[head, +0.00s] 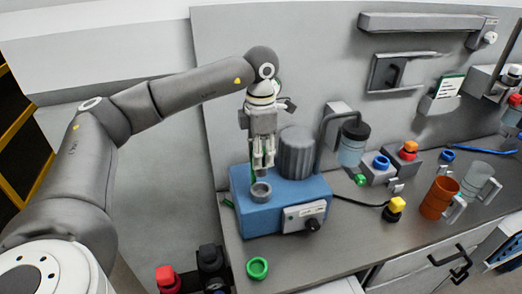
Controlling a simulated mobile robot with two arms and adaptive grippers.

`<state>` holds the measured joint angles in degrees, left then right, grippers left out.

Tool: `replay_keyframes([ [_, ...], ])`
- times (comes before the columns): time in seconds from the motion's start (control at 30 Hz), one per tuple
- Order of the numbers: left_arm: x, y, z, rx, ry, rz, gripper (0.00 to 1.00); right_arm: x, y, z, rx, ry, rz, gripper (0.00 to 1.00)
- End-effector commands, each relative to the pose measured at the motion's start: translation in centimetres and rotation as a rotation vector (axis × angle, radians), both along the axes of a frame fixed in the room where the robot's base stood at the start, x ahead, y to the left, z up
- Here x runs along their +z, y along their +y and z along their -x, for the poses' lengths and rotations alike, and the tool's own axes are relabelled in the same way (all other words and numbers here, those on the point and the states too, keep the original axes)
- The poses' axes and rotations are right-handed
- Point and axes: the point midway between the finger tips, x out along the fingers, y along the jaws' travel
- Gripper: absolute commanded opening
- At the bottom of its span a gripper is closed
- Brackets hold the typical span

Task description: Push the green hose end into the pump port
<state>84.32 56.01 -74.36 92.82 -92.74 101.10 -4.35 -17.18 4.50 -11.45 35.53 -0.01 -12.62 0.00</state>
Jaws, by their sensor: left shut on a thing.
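The blue pump (262,215) stands on the bench, with a grey ribbed cylinder (297,152) on top. A round grey port (261,191) rises from its top, in front of the cylinder. My left gripper (263,167) points down just above this port, with its fingers shut. It appears to hold the green hose end, but the fingers hide it and I cannot make out its outline. A short bit of green hose (228,203) shows at the pump's left edge. I cannot tell whether the held end touches the port. My right gripper is not in view.
A green ring (257,267) lies near the bench's front edge. Right of the pump are a black-lidded jar (352,148), a green fitting (360,179), a yellow-topped plug (395,207) and an orange mug (438,198). The bench front is mostly clear.

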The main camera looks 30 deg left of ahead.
Motion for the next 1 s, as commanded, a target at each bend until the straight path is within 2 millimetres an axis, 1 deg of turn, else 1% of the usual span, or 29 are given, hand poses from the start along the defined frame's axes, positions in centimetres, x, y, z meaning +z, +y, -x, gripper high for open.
replay_keyframes([
  [0.37, -0.1, 0.0, 0.0, 0.0, 0.0, 0.0, 0.06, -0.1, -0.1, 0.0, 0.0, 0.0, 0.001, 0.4],
  [1.0, -2.6, 0.0, 0.0, 0.0, -0.001, 0.001, 0.06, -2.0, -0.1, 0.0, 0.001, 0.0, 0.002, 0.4],
])
